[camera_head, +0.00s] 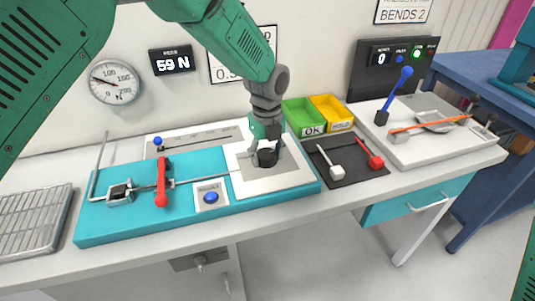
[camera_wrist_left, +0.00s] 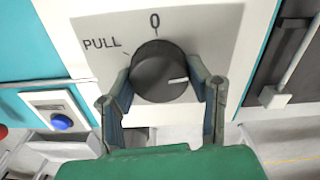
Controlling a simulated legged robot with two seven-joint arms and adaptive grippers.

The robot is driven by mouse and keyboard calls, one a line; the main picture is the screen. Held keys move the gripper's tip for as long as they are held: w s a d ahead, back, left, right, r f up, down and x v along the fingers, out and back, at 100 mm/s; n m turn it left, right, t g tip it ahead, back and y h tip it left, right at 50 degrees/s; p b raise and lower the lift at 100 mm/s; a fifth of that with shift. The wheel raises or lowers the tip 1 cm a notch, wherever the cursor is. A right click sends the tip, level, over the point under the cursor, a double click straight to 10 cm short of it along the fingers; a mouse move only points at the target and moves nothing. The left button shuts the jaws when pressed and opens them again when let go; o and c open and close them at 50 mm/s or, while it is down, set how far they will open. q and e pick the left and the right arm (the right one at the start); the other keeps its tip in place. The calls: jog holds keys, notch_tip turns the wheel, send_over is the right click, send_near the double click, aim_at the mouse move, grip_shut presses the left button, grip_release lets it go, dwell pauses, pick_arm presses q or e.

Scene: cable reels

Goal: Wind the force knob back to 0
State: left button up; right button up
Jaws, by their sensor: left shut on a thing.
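The force knob (camera_wrist_left: 158,68) is a round dark grey knob on a white panel marked PULL on the left and 0 at the top in the left wrist view. Its white pointer line points right and slightly down, away from the 0. In the head view the knob (camera_head: 267,158) sits on the teal rig (camera_head: 135,226), partly hidden by my left gripper (camera_head: 266,143). My left gripper's fingers stand on both sides of the knob, shut on it. A digital display (camera_head: 172,60) on the wall appears to read 59 N. My right gripper is out of view.
A red lever (camera_head: 162,182) and a blue button (camera_head: 211,198) are on the rig left of the knob. Green (camera_head: 304,116) and yellow (camera_head: 332,111) bins stand behind right. A dark mat (camera_head: 352,172) with a white-ended and a red-ended tool lies to the right.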

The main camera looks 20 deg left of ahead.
pick_arm(q)
jog(key=shift+w+a, duration=0.15)
jog(key=shift+a, duration=0.05)
jog(key=shift+d+r+n+p, duration=0.1)
jog(key=shift+d+n+p, duration=0.05)
jog(key=shift+n+p, duration=0.45)
jog(key=shift+d+r+n+p, duration=0.1)
jog(key=shift+n+p, duration=0.35)
jog(key=shift+n, duration=0.25)
jog(key=n+p, duration=0.1)
jog(key=n, duration=0.1)
jog(key=shift+w+a+n, duration=0.1)
jog(key=shift+a+n, duration=0.05)
jog(key=shift+n, duration=0.25)
jog(key=shift+n+p, duration=0.55)
jog(key=shift+n, duration=0.25)
jog(key=n+p, duration=0.1)
jog(key=n, duration=0.3)
jog(key=shift+n, duration=0.3)
jog(key=n+p, duration=0.1)
jog(key=n, duration=0.3)
jog(key=shift+f+n, duration=0.1)
jog(key=shift+n, duration=0.2)
